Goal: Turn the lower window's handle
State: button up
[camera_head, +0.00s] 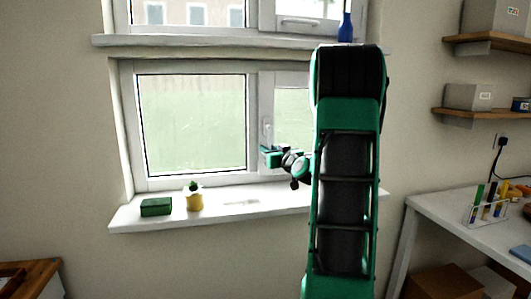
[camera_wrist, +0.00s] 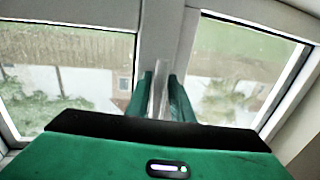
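The lower window (camera_head: 193,125) has a light frame and two panes. Its pale handle (camera_head: 266,127) is on the upright frame part between the panes. My gripper (camera_head: 268,157) is at the handle's lower part in the head view. In the wrist view, my gripper's two green fingers (camera_wrist: 160,95) stand apart, one on each side of the pale handle (camera_wrist: 159,86). The handle nearly fills the space between them. I cannot tell whether the fingers press on it. My arm hides part of the right pane.
On the sill (camera_head: 270,196) stand a green box (camera_head: 156,207) and a yellow pot (camera_head: 194,201) with a plant, left of my gripper. A blue bottle (camera_head: 345,28) stands on the upper ledge (camera_head: 220,40). A white table (camera_head: 450,222) and shelves (camera_head: 480,113) are at right.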

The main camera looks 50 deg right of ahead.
grip_shut()
jog(key=shift+a, duration=0.1)
